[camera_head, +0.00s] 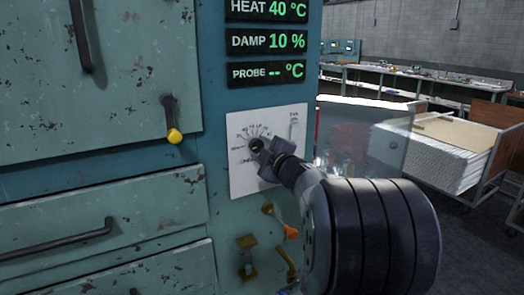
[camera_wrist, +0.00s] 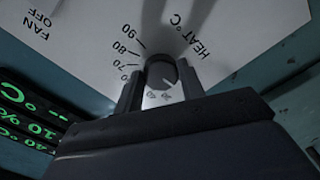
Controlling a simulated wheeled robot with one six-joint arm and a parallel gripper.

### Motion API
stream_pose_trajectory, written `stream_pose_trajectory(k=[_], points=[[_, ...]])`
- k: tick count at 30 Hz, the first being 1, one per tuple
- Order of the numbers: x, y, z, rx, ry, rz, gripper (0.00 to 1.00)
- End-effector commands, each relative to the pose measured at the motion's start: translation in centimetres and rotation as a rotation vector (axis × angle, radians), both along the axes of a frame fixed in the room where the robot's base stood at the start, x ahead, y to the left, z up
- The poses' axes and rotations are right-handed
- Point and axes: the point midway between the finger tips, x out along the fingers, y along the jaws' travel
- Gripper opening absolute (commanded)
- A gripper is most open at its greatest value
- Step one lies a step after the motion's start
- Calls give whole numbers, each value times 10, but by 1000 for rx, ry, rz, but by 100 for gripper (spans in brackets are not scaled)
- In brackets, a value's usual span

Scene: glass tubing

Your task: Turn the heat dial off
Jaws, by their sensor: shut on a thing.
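The heat dial (camera_head: 256,145) is a dark round knob on a white panel (camera_head: 240,182) on the teal cabinet front. My gripper (camera_head: 264,152) reaches it from the lower right and is shut on it. In the wrist view the heat dial (camera_wrist: 161,69) sits between the two dark fingers of my gripper (camera_wrist: 160,80), one on each side. Printed marks such as 70, 80 and 90 and the label HEAT °C surround it. The fingers hide part of the scale, and I cannot tell where the dial points. The heat display (camera_head: 268,10) reads 40 °C.
A damp display (camera_head: 268,41) reads 10 % and a probe display (camera_head: 267,73) shows dashes. A FAN OFF label (camera_wrist: 39,25) is on the same panel. A cart (camera_head: 450,160) with white stock is at right.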

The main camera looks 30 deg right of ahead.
Motion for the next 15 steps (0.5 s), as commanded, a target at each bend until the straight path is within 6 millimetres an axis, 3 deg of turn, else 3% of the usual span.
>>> stream_pose_trajectory(k=[5, 6, 13, 15], points=[[0, 0, 0, -3, 1, 0, 15], [0, 0, 0, -2, 1, 0, 41], [0, 0, 0, -1, 1, 0, 59], [0, 0, 0, 0, 0, 0, 59]])
